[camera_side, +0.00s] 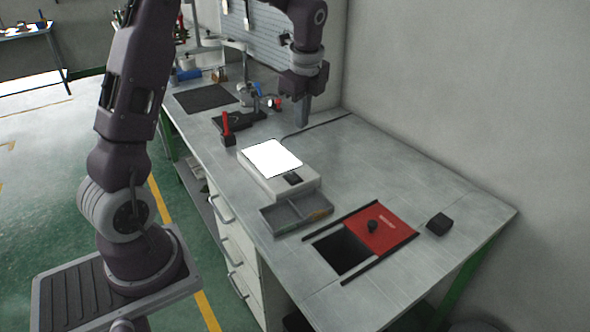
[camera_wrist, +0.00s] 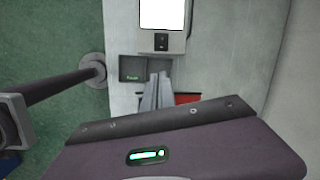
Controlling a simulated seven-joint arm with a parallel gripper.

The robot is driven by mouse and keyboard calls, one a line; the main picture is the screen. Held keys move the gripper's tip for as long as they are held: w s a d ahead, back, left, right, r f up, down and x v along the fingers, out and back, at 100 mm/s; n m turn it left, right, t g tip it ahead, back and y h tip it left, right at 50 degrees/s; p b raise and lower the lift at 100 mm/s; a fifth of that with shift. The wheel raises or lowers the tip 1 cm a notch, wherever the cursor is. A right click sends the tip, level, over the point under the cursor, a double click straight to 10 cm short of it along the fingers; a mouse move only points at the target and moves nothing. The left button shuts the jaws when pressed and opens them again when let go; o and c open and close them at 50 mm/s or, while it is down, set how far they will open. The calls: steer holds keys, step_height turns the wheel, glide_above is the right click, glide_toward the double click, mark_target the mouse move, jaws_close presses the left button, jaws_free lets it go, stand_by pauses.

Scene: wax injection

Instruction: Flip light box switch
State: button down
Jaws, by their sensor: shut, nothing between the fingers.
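The light box (camera_side: 308,186) stands on the workbench, its top panel (camera_side: 272,158) bright white. Its small dark switch (camera_side: 292,179) is on the front part of the housing. In the wrist view the light box (camera_wrist: 173,46) is at the top centre, with the dark switch (camera_wrist: 161,42) below the white panel. My gripper (camera_side: 303,122) is shut and empty, pointing down, and appears above the bench beyond the light box. In the wrist view its fingertips (camera_wrist: 158,76) are together below the switch in the picture, apart from it. The switch's exact position is too small to tell.
A grey divided tray (camera_side: 290,222) sits directly in front of the light box. Beyond it are a red sliding lid (camera_side: 388,228) beside a dark opening (camera_side: 342,254) and a small black block (camera_side: 438,223). A red-handled tool (camera_side: 226,125) stands left. The bench's back right is clear.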

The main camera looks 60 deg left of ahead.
mark_target(292, 174)
steer(key=w+a+f+m, duration=0.1)
steer(key=a+f, duration=0.1)
steer(key=f, duration=0.4)
steer(key=a+f+m, duration=0.1)
steer(key=a+f, duration=0.2)
steer(key=f, duration=0.4)
steer(key=w+a+f+m+g, duration=0.1)
steer(key=a+f, duration=0.2)
steer(key=f, duration=0.4)
steer(key=shift+w+f, duration=0.1)
steer(key=shift+w, duration=0.25)
